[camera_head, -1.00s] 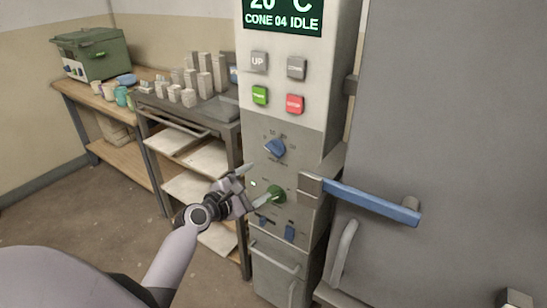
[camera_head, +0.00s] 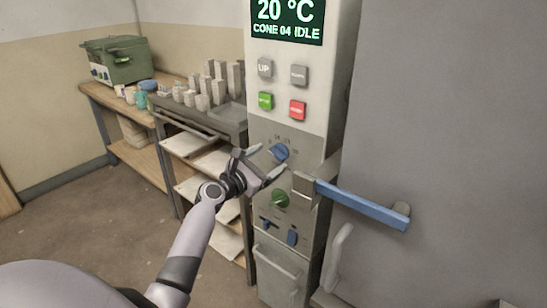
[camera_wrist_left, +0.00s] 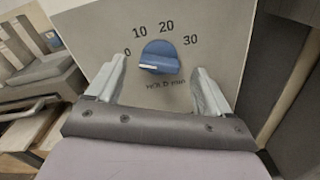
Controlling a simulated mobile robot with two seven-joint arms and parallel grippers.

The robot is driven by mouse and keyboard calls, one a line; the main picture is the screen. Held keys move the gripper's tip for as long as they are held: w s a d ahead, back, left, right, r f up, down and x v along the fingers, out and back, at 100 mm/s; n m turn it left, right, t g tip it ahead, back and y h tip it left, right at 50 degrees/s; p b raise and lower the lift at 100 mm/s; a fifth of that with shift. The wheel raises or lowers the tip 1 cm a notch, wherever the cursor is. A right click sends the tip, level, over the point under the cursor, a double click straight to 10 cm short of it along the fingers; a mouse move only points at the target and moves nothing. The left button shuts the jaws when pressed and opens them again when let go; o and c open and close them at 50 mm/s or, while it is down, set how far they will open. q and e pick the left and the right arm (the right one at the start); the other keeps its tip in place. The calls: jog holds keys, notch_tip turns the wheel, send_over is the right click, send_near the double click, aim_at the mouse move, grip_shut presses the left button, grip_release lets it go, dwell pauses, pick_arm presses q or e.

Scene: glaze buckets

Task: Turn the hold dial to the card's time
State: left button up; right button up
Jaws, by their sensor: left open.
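The blue hold dial (camera_head: 279,153) sits on the grey lower part of the kiln's control panel. In the left wrist view the dial (camera_wrist_left: 159,57) has a scale of 0, 10, 20 and 30 around its top, with partly readable lettering below. A white mark shows on its lower left; I cannot read an exact setting. My left gripper (camera_head: 270,162) is open in front of the dial. In the left wrist view its fingers (camera_wrist_left: 158,82) stand on either side of the dial, apart from it. I see no card. My right gripper is out of view.
A green dial (camera_head: 281,198) and small blue switches (camera_head: 292,237) sit below. A blue door handle (camera_head: 362,206) juts out to the right. The display (camera_head: 287,20) reads 20 °C, CONE 04 IDLE. A dark shelf rack (camera_head: 228,113) stands left of the panel.

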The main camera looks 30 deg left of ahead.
aim_at(275, 154)
pick_arm(q)
jog(key=shift+w+d, duration=0.15)
jog(key=shift+w, duration=1.35)
jog(key=c, duration=1)
jog(key=shift+c, duration=0.2)
